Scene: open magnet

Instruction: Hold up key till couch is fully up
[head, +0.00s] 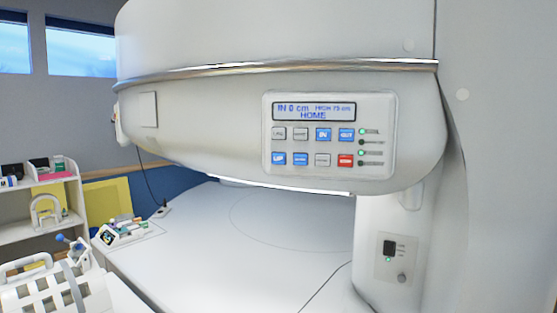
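The control panel (329,135) is on the front of the upper magnet housing, right of centre in the head view. Its display (314,112) reads "IN 0 cm", a small height figure that seems to be 73 cm, and "HOME". The blue up key (279,158) is at the left end of the lower key row. Nothing touches it. A red key (345,160) ends that row. Some lamps beside the keys glow green. A white edge at the lower left may be part of the couch (125,297); I cannot tell its height against the magnet. My gripper is not in view.
The lower magnet face (250,255) is broad and bare under the overhanging housing (230,110). A support column (390,245) with a small switch plate stands right. A slotted white coil-like frame (55,290) is at lower left, near shelves (35,190). Space before the panel looks clear.

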